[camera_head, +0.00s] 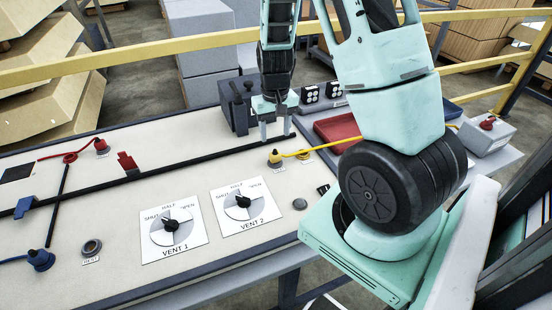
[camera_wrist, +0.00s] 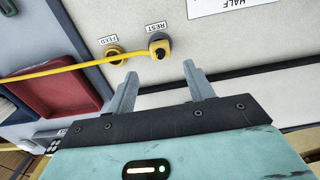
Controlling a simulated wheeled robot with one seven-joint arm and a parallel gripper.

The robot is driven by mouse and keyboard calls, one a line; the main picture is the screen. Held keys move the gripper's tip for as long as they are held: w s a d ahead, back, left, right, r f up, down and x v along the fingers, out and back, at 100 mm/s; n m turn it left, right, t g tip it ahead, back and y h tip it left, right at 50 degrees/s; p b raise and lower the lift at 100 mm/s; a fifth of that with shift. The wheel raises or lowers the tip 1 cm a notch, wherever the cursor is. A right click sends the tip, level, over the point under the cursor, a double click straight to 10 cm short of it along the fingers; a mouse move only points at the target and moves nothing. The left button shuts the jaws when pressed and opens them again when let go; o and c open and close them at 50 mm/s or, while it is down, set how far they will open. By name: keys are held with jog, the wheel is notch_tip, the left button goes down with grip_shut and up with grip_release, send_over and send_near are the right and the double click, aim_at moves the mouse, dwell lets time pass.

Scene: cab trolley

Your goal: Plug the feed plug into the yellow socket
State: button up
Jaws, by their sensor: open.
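The yellow feed plug (camera_head: 275,158) stands on the panel at the spot labelled REST; it also shows in the wrist view (camera_wrist: 160,48). Its yellow cable runs off sideways, passing over or close by the yellow socket. The yellow ring-shaped socket (camera_head: 304,154) is beside the plug, labelled FEED in the wrist view (camera_wrist: 114,54). My gripper (camera_head: 276,130) is open and empty, above the panel and just behind the plug in the head view. In the wrist view, the plug is just beyond the gap between my fingertips (camera_wrist: 160,76), apart from them.
A black slotted rail crosses the panel. Two vent dials (camera_head: 171,225) (camera_head: 243,201) lie in front. A red plug (camera_head: 101,146) and a blue plug (camera_head: 40,259) stand at left. A red tray (camera_head: 338,130) and a grey block (camera_head: 236,118) are nearby. A yellow railing (camera_head: 150,53) runs behind.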

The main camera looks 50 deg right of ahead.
aim_at(275, 153)
notch_tip(275, 153, down, 9)
jog(key=b, duration=0.6)
jog(key=shift+r+b, duration=0.2)
jog(key=shift+b, duration=0.15)
dwell(0.6)
grip_shut()
jog(key=shift+r, duration=0.1)
jog(key=shift+r+p, duration=0.1)
jog(key=shift+p, duration=0.25)
jog(key=shift+r+p, duration=2.6)
jog(key=shift+r, duration=0.3)
